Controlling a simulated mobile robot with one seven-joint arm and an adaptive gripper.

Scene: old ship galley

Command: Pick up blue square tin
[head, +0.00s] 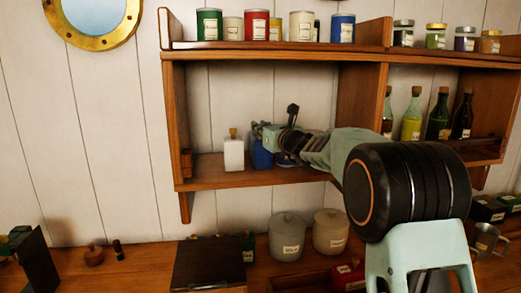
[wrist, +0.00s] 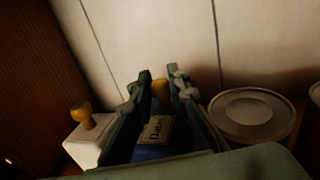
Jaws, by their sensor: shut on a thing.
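The blue square tin (head: 262,157) is on the middle wall shelf, just right of a white square container. My gripper (head: 264,133) reaches over it from the right and covers its upper part. In the wrist view the tin (wrist: 150,152) shows blue below a pale label, between the two fingers. My gripper (wrist: 161,78) is shut on it, one finger on each side. A tan knob shows between the fingertips. The tin's base is close to the shelf board; I cannot tell whether it touches.
The white container (head: 234,154) with a wooden stopper is close on the left. A round lidded container (wrist: 249,110) is close on the right. The upper shelf (head: 270,47) with several tins is overhead. Bottles (head: 411,115) stand beyond the right divider.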

